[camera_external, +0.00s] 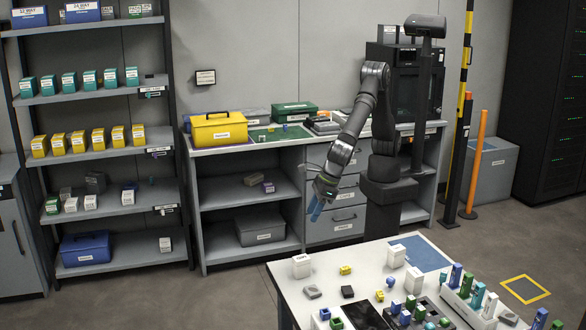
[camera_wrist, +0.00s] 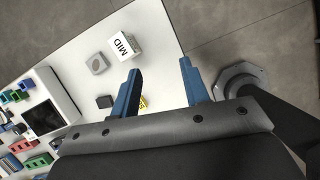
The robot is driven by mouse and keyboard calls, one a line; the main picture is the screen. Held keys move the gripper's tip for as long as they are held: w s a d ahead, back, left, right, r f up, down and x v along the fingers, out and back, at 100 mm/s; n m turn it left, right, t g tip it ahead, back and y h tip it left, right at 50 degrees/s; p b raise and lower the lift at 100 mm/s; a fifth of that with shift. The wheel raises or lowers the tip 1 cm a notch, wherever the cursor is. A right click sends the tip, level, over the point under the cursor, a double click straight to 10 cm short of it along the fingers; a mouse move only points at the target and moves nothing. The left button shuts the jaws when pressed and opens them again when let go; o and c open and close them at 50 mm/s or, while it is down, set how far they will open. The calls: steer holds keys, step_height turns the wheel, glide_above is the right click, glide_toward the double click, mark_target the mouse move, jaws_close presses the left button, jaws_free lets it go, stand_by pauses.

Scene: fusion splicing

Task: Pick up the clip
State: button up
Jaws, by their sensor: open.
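I cannot tell for sure which item is the clip. Several small coloured parts lie on the white table, among them a yellow part (camera_external: 346,270) and a blue-and-yellow part (camera_external: 391,282). In the wrist view a yellow part (camera_wrist: 143,102) shows partly hidden behind my left finger. My gripper (camera_external: 318,207) hangs in the air beyond the table's far left corner, apart from everything.
A white box (camera_external: 301,267) and a grey block (camera_external: 312,292) stand near the table's far left corner. A black-screened device (camera_external: 361,315) and racks of coloured parts (camera_external: 478,297) crowd the near side. A blue mat (camera_external: 424,254) lies at the far side. The air around my gripper is clear.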

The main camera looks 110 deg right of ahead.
steer(key=s+a+n+y, duration=0.1)
steer(key=s+a+n, duration=0.2)
steer(key=s+a, duration=0.95)
glide_above(346, 267)
steer(key=s, duration=0.2)
step_height(346, 267, down, 11)
steer(key=shift+s+a+f, duration=0.1)
steer(key=shift+a, duration=0.05)
steer(key=shift+x, duration=2.7)
steer(key=shift+s, duration=0.2)
steer(key=shift+c, duration=0.2)
jaws_close()
